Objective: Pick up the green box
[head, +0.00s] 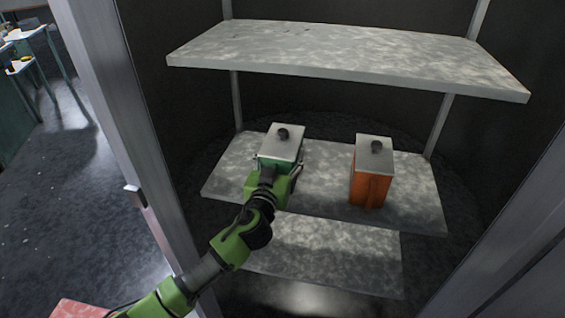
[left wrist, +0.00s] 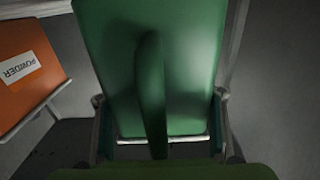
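The green box (head: 282,143), with a grey lid and a dark knob, stands on the middle shelf, left of centre in the head view. My left gripper (head: 277,165) is at its front and hides most of its front face. In the left wrist view the green box (left wrist: 185,60) fills the middle, with a curved green handle. The fingers of my left gripper (left wrist: 160,115) are spread, one on each side of the box. A narrow gap or contact at the sides is hard to judge. My right gripper is not in view.
An orange box (head: 371,185) with a grey lid stands to the right on the same shelf (head: 415,200); its label reads POWDER in the left wrist view. An upper shelf (head: 350,55) hangs above and a lower shelf (head: 330,255) lies below. A cabinet frame post (head: 120,120) stands at left.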

